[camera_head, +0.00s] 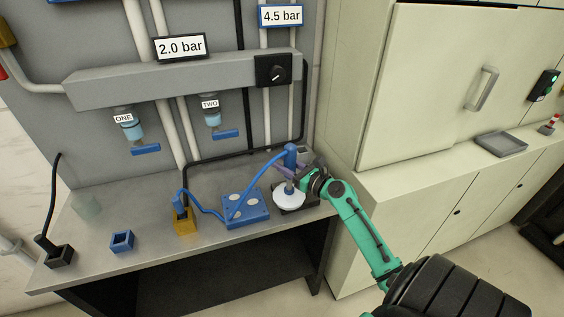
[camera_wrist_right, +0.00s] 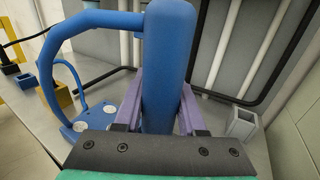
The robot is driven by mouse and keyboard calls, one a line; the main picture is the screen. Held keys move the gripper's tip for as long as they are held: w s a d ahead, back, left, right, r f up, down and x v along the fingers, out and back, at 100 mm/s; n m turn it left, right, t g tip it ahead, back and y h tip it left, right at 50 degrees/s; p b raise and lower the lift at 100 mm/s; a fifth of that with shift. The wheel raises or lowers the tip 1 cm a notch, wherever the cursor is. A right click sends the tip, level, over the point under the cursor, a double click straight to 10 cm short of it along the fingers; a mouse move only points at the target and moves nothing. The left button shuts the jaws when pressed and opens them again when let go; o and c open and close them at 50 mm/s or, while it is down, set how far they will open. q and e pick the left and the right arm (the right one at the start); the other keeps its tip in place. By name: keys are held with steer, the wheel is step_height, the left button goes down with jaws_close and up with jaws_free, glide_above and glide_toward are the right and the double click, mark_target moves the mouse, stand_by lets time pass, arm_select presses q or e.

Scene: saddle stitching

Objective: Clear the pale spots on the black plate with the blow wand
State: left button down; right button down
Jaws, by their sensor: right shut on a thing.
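The blue blow wand (camera_head: 290,158) stands about upright in my right gripper (camera_head: 298,174), near the right end of the bench. In the right wrist view the wand (camera_wrist_right: 168,70) fills the gap between the purple fingers (camera_wrist_right: 165,108), which are shut on it. Below the wand is a white round shape (camera_head: 289,200); I cannot tell whether it is a disc or an air jet. A dark plate (camera_head: 312,202) lies under it, mostly covered, so its pale spots cannot be made out. My left gripper is not in view.
A blue hose (camera_head: 262,172) arcs from the wand over a blue plate with pale round spots (camera_head: 261,218) to a yellow block (camera_head: 186,228). A blue holder (camera_head: 122,242) and a black holder (camera_head: 61,257) stand left. A grey box (camera_wrist_right: 242,124) stands behind the gripper. Bench space between holders is clear.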

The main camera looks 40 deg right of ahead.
steer(key=shift+p, duration=0.55)
stand_by(1.1)
steer(key=shift+p, duration=0.3)
stand_by(1.0)
step_height(320, 180, up, 5)
steer(key=p, duration=0.5)
